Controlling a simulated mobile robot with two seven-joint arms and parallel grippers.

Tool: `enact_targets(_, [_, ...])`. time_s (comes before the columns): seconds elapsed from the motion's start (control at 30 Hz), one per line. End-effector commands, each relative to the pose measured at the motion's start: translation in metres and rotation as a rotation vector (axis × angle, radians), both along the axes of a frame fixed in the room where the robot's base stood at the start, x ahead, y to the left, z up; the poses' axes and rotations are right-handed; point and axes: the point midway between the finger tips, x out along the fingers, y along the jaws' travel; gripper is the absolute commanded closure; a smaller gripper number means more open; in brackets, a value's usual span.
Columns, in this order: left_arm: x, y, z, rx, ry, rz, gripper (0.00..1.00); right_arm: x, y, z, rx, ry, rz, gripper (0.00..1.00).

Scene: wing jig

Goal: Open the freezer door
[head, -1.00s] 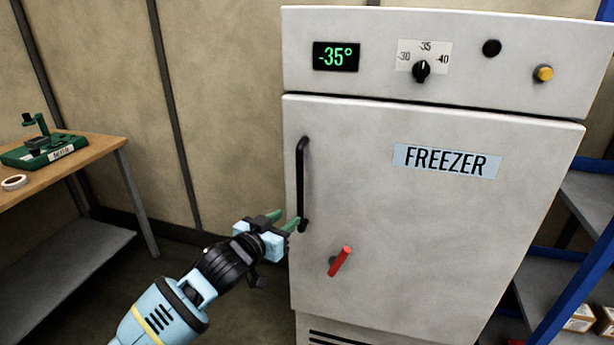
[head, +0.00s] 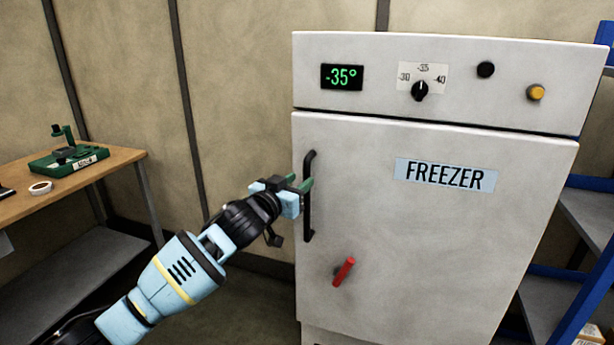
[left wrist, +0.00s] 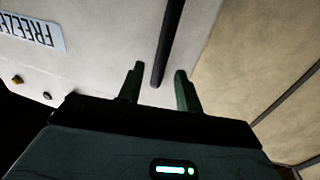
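The freezer door (head: 400,270) is closed, with a FREEZER label (head: 444,174) on it. A black vertical handle (head: 309,218) runs along the door's left edge; it also shows in the left wrist view (left wrist: 167,45). A red latch lever (head: 343,271) sits below and right of the handle, tilted. My left gripper (head: 302,184) is at the handle's upper half. In the left wrist view its green fingers (left wrist: 158,88) are apart, with the handle's end in the gap between them, not clamped. My right gripper is in neither view.
The panel above the door has a -35° display (head: 342,77), a black dial (head: 420,90) and a yellow button (head: 535,92). A wooden table (head: 110,166) with a green device (head: 68,158) stands at left. Blue shelving (head: 580,280) stands close at right.

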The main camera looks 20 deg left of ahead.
Motion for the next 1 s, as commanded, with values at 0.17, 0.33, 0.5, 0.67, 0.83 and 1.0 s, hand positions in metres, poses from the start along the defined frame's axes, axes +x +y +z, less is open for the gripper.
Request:
enact_targets(0.17, [0.023,-0.006,0.0,0.0,0.0,0.001,0.65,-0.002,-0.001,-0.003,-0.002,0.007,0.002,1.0])
enact_targets(0.33, [0.038,-0.009,-0.001,0.0,0.001,0.001,0.65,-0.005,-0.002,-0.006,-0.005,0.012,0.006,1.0])
enact_targets(0.5, [0.044,-0.011,-0.001,0.0,0.0,-0.001,0.65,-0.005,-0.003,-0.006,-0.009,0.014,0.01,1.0])
enact_targets(0.67, [0.045,-0.011,0.0,0.0,-0.001,-0.001,0.65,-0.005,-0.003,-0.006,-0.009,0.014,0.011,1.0])
enact_targets(0.83, [0.045,-0.011,0.0,0.0,-0.001,-0.001,0.68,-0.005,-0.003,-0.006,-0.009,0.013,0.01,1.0])
enact_targets(1.0, [0.045,-0.011,0.0,0.0,0.0,-0.001,0.9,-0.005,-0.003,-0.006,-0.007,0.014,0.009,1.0])
